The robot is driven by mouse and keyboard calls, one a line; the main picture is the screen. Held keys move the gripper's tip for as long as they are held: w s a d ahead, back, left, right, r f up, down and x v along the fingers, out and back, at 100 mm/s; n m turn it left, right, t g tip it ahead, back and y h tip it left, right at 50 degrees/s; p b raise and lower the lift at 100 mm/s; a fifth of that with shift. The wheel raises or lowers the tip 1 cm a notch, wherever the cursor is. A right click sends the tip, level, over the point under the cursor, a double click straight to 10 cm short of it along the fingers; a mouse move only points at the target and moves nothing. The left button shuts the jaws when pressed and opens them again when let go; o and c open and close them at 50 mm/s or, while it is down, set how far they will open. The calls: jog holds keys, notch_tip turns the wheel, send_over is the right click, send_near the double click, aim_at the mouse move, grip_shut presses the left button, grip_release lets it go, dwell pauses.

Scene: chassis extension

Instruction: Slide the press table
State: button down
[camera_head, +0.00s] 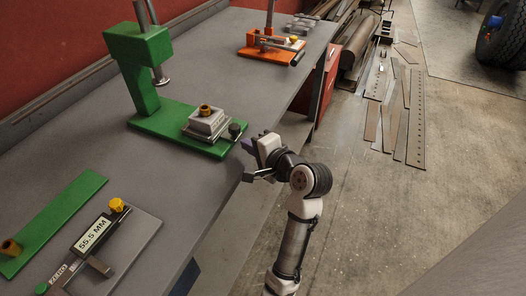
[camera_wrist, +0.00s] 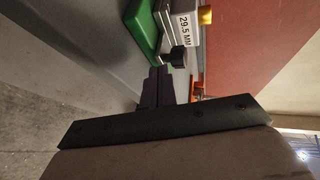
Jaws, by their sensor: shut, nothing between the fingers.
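The green press (camera_head: 150,75) stands on the grey bench, with a vertical metal ram above its flat green base. The press table (camera_head: 208,121) is a small grey block on that base, with a brass nut on top and a dark knob (camera_head: 235,130) on its near right side. In the wrist view the press table (camera_wrist: 188,30) shows a "29.5 MM" label, and the knob (camera_wrist: 178,57) faces me. My gripper (camera_head: 248,146) is shut and empty at the bench edge, just right of the knob. Its dark fingertips (camera_wrist: 156,76) are close to the knob; I cannot tell if they touch.
A caliper-like gauge reading "55.5 MM" (camera_head: 94,232) and a green bar (camera_head: 50,222) lie at the bench's near left. An orange press (camera_head: 270,50) stands farther back. Metal strips (camera_head: 395,115) lie on the floor at right. Open floor lies right of my arm.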

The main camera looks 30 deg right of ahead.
aim_at(222, 133)
jog(key=shift+w+a, duration=0.25)
jog(key=shift+w, duration=0.75)
jog(key=w+a+p, duration=0.1)
jog(key=w+a, duration=0.1)
jog(key=shift+w+a+r+p, duration=0.1)
jog(key=shift+w+r+p, duration=0.05)
jog(key=shift+w+p, duration=0.25)
jog(key=shift+w+a, duration=0.3)
jog(key=shift+w, duration=0.15)
jog(key=shift+s, duration=0.15)
